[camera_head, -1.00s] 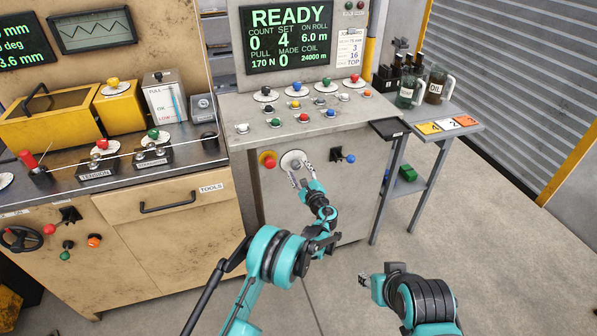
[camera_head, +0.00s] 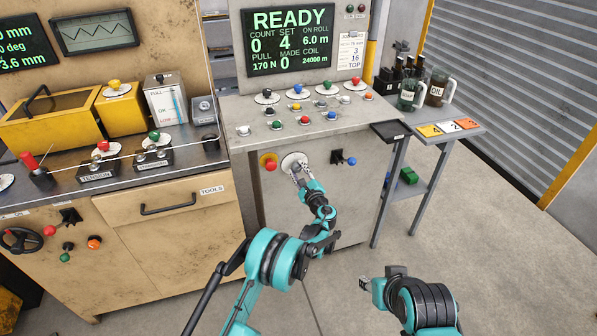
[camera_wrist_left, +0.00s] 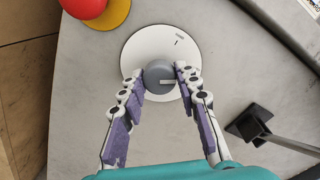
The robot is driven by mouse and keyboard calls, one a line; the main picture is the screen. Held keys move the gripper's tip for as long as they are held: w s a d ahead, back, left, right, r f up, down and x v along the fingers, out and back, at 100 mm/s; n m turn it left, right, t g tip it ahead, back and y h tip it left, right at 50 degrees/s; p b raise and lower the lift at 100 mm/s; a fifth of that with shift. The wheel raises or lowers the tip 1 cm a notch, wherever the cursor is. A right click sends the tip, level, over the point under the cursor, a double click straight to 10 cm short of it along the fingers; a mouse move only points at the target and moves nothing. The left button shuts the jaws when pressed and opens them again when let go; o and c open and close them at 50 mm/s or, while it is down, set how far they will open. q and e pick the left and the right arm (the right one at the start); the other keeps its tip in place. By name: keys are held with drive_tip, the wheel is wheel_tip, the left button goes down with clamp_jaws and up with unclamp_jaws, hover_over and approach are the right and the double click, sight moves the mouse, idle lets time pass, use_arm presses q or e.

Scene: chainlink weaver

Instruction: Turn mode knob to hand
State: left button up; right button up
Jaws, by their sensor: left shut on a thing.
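The mode knob (camera_wrist_left: 158,76) is a round grey knob with a white pointer line, on a white disc (camera_wrist_left: 142,44) with small dark marks at its upper right. In the wrist view the pointer line points right. My left gripper (camera_wrist_left: 158,82) is shut on the knob, one finger on each side. In the head view the white disc (camera_head: 291,160) is on the front of the grey cabinet, and my left gripper (camera_head: 299,174) partly hides the knob. My right gripper (camera_head: 367,283) is low in front of the cabinet, away from it; its jaw state is unclear.
A red button (camera_head: 271,166) on a yellow base is just left of the disc. A black switch with a blue-tipped lever (camera_head: 350,160) is to the right. Several coloured buttons cover the cabinet top. A side table (camera_head: 455,133) stands to the right.

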use_arm(q)
drive_tip(key=n, duration=1.1)
idle(0.3)
drive_tip(key=shift+n, duration=0.3)
drive_tip(key=o, duration=1.2)
drive_tip(key=shift+h, duration=0.4)
drive_tip(key=shift+c, duration=0.2)
drive_tip(key=v, duration=1.2)
drive_tip(key=shift+r, duration=0.1)
